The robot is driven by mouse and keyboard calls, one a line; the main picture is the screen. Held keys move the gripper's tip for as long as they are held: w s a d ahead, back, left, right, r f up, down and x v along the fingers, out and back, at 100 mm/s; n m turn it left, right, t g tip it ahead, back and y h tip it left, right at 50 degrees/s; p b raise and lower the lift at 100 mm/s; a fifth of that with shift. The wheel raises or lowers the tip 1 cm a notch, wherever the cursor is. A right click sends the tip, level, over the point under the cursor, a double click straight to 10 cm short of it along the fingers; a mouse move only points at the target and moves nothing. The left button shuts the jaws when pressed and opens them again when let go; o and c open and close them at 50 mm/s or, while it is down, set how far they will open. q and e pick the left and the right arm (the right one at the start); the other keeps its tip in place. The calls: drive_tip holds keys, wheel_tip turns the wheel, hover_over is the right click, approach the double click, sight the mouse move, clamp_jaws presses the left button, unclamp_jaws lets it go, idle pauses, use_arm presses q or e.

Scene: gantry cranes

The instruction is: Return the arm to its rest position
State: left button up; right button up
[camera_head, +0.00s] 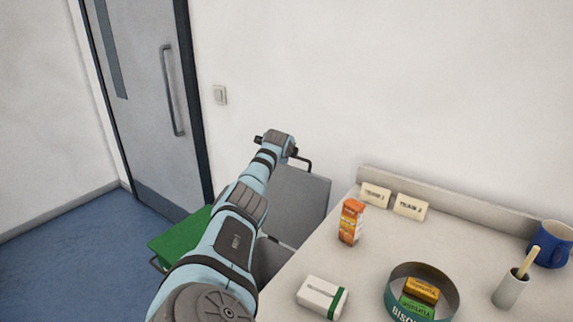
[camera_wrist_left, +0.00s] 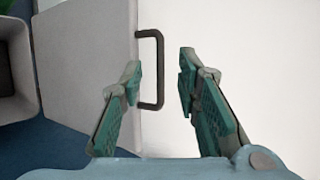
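My left arm (camera_head: 235,225) stretches out from the bottom of the head view, away from me. Its gripper (camera_head: 276,143) is at the far end, in front of the white wall, its fingers mostly hidden behind the wrist. In the left wrist view the gripper (camera_wrist_left: 160,72) is open, with its two green-padded fingers apart and nothing held. A dark bar handle (camera_wrist_left: 158,70) shows between the fingertips, fixed to a grey panel (camera_wrist_left: 85,60); whether the fingers touch it I cannot tell. My right gripper is out of view.
Right of the arm, a pale counter (camera_head: 285,290) holds an orange carton (camera_head: 351,222), a white box (camera_head: 321,297), a round tin (camera_head: 447,292), a pale cup (camera_head: 510,290) and a blue mug (camera_head: 551,243). A green surface (camera_head: 180,240) lies left. A grey door (camera_head: 150,80) stands behind.

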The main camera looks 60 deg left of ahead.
use_arm(q)
wheel_tip(320, 180, up, 5)
drive_tip(key=shift+r, duration=0.1)
idle(0.3)
idle(0.4)
